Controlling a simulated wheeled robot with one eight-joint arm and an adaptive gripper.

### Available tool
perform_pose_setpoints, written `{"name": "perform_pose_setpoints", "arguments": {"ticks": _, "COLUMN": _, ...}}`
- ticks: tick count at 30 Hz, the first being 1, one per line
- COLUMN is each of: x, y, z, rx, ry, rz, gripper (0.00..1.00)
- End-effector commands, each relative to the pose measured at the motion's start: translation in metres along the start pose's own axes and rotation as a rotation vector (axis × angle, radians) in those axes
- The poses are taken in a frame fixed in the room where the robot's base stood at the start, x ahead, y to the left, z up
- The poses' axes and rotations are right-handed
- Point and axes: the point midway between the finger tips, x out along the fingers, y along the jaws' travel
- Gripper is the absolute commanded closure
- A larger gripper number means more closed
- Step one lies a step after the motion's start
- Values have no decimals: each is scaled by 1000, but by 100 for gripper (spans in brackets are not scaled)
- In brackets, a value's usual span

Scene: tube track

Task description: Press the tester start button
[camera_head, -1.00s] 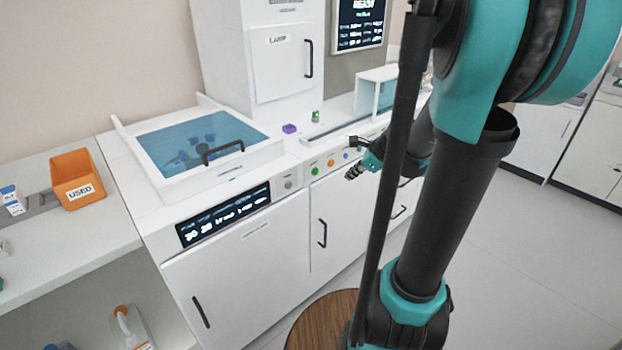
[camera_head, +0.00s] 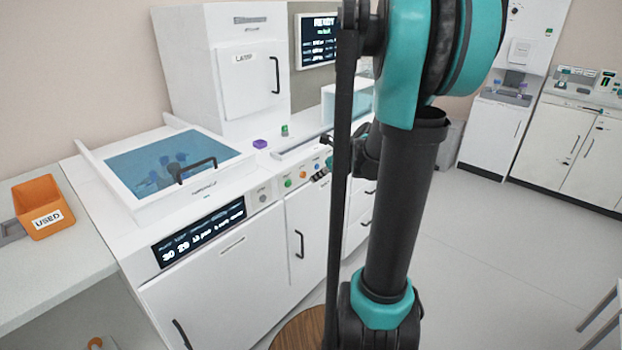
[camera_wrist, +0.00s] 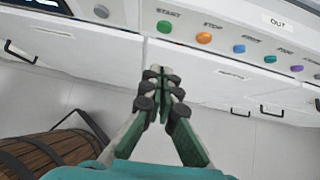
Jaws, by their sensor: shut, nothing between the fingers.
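The green start button (camera_wrist: 164,27) is on the tester's white front panel, under the label START. It also shows in the head view (camera_head: 288,183), left of the orange stop button (camera_head: 303,175). My gripper (camera_wrist: 162,72) is shut and empty, its fingertips below the start button in the wrist picture and apart from it. In the head view my gripper (camera_head: 321,178) is by the panel, right of the start button, partly hidden by my arm.
The orange stop button (camera_wrist: 204,38) and a blue button (camera_wrist: 239,48) sit to the right on the same panel. A grey knob (camera_wrist: 101,11) is to the left. Cabinet handles (camera_wrist: 20,52) stick out below. A wooden round-topped item (camera_wrist: 55,155) stands at lower left.

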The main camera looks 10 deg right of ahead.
Motion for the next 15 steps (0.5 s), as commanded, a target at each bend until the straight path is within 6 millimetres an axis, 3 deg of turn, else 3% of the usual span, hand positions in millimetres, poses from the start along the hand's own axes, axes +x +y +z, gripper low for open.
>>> {"name": "perform_pose_setpoints", "arguments": {"ticks": 15, "x": 79, "y": 0, "z": 0, "rx": -3, "ry": 0, "rz": 1, "gripper": 100}}
